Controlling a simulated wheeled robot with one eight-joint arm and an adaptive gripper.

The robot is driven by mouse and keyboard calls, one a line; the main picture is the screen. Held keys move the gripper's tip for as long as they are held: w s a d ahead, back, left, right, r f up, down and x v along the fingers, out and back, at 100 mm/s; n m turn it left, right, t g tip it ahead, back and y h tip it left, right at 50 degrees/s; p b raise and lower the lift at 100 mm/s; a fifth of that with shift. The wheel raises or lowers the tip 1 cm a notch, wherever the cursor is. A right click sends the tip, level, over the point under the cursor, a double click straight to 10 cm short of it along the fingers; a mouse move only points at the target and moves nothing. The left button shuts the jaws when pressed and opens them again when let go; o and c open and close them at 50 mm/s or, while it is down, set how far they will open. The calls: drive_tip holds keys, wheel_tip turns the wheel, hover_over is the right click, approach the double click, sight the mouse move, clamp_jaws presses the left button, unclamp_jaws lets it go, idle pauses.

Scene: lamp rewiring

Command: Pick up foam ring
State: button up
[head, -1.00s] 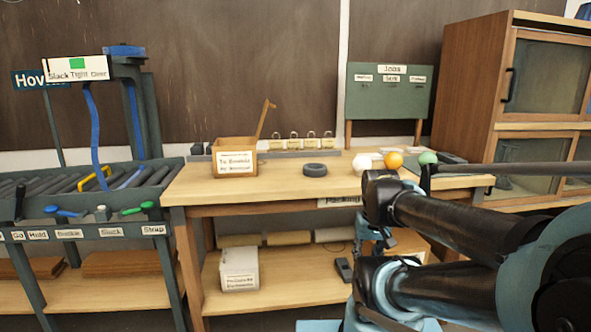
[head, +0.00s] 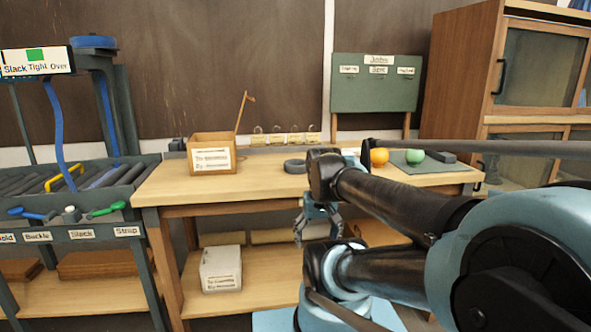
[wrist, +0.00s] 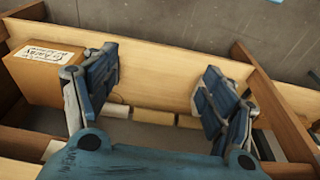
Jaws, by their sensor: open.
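The foam ring (head: 294,166) is a dark grey ring lying flat on the wooden bench top in the head view. Its right side is partly hidden behind my arm. My gripper (head: 318,236) hangs in front of the bench, below the level of the top and lower than the ring. In the wrist view, my gripper (wrist: 157,78) has its two blue fingers spread wide with nothing between them. The ring does not show in the wrist view.
On the bench (head: 245,187) stand a wooden box (head: 211,155), several padlocks, an orange ball (head: 379,156) and a green ball (head: 414,157). A white box (head: 220,270) is on the lower shelf. The bench's front edge lies between my gripper and the ring.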

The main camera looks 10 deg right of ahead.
drive_tip(key=shift+o, duration=1)
drive_tip(key=w+r+m+g, duration=0.1)
drive_tip(key=w+r+m, duration=0.5)
drive_tip(key=w+r, duration=0.9)
wheel_tip(320, 180, up, 2)
drive_tip(key=shift+r, duration=0.1)
drive_tip(key=w+r+m+g, duration=0.1)
drive_tip(key=w+r+m, duration=0.4)
drive_tip(key=w, duration=0.4)
drive_tip(key=w+r+m, duration=0.2)
drive_tip(key=w+r, duration=0.4)
drive_tip(key=w, duration=0.4)
hover_over(296, 163)
drive_tip(key=s, duration=0.3)
drive_tip(key=f, duration=0.8)
drive_tip(key=a+f, duration=0.1)
drive_tip(key=f, duration=0.3)
drive_tip(key=shift+d+f, duration=0.2)
drive_tip(key=shift+f, duration=1.15)
drive_tip(key=shift+d+f, duration=0.15)
drive_tip(key=shift+f, duration=1.15)
drive_tip(key=c, duration=0.9)
